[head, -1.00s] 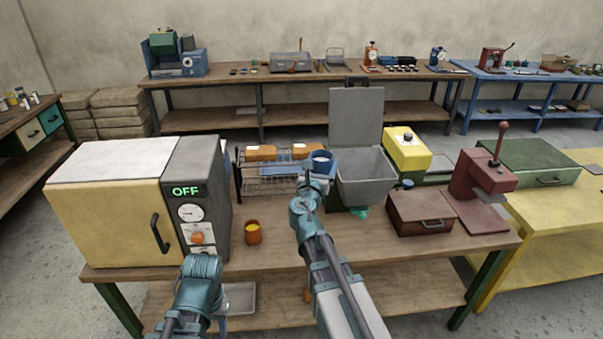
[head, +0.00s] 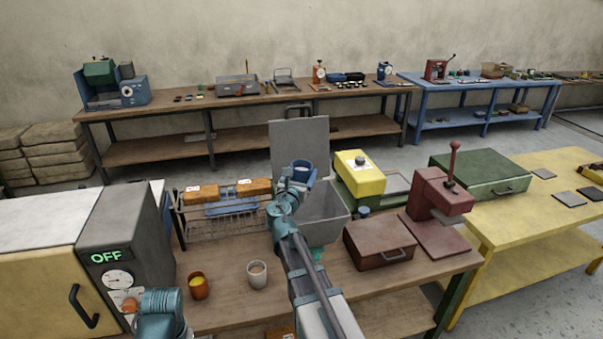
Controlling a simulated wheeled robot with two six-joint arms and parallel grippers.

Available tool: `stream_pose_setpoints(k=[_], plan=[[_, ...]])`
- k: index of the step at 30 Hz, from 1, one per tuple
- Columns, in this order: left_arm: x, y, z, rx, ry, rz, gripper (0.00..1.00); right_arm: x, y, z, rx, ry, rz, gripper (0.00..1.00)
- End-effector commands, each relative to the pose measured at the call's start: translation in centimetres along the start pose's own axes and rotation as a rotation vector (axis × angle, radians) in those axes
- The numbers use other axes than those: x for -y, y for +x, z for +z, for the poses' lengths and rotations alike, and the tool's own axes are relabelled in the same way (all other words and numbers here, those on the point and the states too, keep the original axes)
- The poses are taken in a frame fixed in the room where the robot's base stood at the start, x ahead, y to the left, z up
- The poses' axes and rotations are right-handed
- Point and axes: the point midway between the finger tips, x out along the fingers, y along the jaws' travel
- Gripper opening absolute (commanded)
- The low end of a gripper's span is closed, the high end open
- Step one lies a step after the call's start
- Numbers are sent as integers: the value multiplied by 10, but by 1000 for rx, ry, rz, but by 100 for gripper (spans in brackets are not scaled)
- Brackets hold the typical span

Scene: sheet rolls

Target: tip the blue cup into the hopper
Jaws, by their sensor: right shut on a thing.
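The blue cup (head: 308,178) is held up in my right gripper (head: 296,181), which is shut on it. The cup's mouth faces mostly upward, perhaps with a slight tilt; its contents are too small to make out. The grey hopper (head: 330,232) stands on the wooden bench with its lid (head: 298,142) raised at the back. The cup is in front of the lid, over the hopper's left rear part as seen here. My right arm covers the hopper's left side. My left arm shows at the bottom left, its gripper out of view.
An orange cup (head: 198,290) and a pale cup (head: 257,280) stand in front. A wire rack (head: 225,222) with orange boxes is left of the hopper. A yellow device (head: 360,178), brown case (head: 378,246) and red press (head: 440,200) stand right. An oven-like machine (head: 125,240) is far left.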

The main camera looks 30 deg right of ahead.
Motion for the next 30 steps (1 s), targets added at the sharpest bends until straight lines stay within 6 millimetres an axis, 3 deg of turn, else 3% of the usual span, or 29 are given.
stream_pose_setpoints(k=[13, 20, 30], plan=[[0, 2, 0, 0, 0, 0, 47, -9, -2, -26, -123, 773, 4, 23], [-1, 12, -1, 0, 0, 0, 47, -2, -1, -42, -190, 1201, 6, 23], [0, 4, 0, 0, 0, 0, 47, 13, 2, -34, -269, 1704, 9, 23]])
